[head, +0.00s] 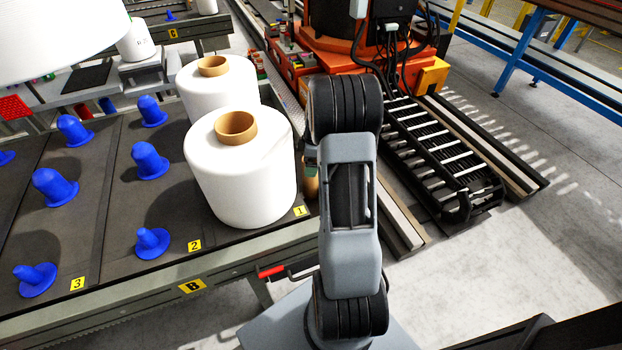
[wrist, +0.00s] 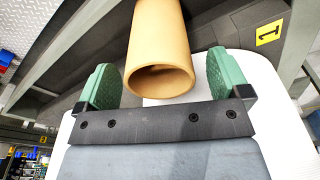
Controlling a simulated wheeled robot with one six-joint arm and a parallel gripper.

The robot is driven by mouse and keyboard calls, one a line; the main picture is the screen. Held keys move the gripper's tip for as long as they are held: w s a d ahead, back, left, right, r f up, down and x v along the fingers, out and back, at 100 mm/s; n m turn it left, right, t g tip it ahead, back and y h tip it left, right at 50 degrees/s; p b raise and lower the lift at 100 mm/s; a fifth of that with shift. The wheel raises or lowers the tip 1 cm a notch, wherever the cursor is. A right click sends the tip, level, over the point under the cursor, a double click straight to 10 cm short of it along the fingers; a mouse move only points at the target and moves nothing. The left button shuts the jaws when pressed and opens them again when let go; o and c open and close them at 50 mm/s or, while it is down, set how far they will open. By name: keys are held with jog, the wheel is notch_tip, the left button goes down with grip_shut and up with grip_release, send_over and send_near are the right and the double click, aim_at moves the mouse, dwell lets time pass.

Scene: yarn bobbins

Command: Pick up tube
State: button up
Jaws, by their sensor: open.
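The tan cardboard tube (wrist: 156,35) shows in the wrist view with its open end towards the camera. My gripper (wrist: 160,64) is open, with one green finger to each side of the tube. Gaps show between the tube and both fingers, and nothing is held. In the head view, a small brown piece of what looks like the tube (head: 311,183) shows beside the front white bobbin, mostly hidden by my arm. My gripper is largely hidden there too.
Two white bobbins with tan cores, a front one (head: 240,180) and a rear one (head: 217,88), stand at the right end of the dark rack (head: 110,225). Several blue pegs stand on it, leftwards. An orange machine (head: 345,45) is behind.

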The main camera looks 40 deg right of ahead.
notch_tip(320, 180, down, 2)
jog(key=shift+a+f, duration=0.1)
jog(key=shift+c, duration=0.2)
jog(key=c, duration=1.2)
notch_tip(320, 180, up, 18)
jog(key=p, duration=0.2)
jog(key=shift+p, duration=0.4)
